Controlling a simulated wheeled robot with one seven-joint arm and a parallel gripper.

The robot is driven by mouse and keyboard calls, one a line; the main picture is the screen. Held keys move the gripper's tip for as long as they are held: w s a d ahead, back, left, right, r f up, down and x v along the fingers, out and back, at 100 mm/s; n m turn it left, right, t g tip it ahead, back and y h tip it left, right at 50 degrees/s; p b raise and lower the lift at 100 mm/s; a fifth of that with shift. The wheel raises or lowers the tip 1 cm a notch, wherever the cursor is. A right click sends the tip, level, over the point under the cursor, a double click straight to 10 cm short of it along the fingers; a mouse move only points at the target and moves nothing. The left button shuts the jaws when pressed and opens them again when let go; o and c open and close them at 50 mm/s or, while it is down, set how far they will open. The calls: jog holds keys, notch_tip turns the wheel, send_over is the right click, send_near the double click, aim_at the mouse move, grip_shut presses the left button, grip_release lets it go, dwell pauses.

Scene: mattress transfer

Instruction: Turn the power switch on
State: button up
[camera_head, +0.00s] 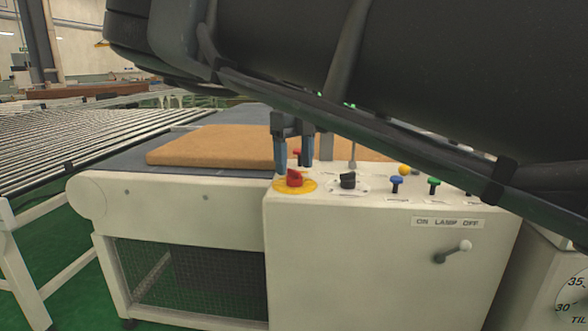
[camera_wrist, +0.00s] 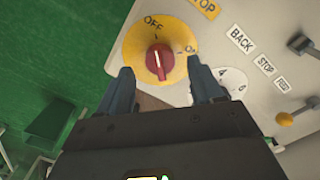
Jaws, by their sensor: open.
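The power switch is a red rotary knob (camera_head: 295,179) on a yellow round plate (camera_head: 283,186), at the left front of the white control panel's top. The wrist view shows the red knob (camera_wrist: 160,60) on its yellow plate (camera_wrist: 135,42), with OFF and a partly hidden ON printed on it. The white line on the knob points up, slightly left, towards the OFF side. My gripper (camera_head: 293,168) is open just above and behind the knob. In the wrist view its two fingers (camera_wrist: 160,82) stand either side of the knob, apart from it and slightly nearer the camera.
A black knob (camera_head: 348,181) sits right of the switch. A lever (camera_head: 455,252) is on the panel's front. A brown mattress (camera_head: 215,146) lies behind on the conveyor. My arm hides the upper right.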

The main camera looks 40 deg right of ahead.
notch_tip(320, 180, down, 2)
jog(key=shift+f, duration=0.1)
jog(key=c, duration=1.1)
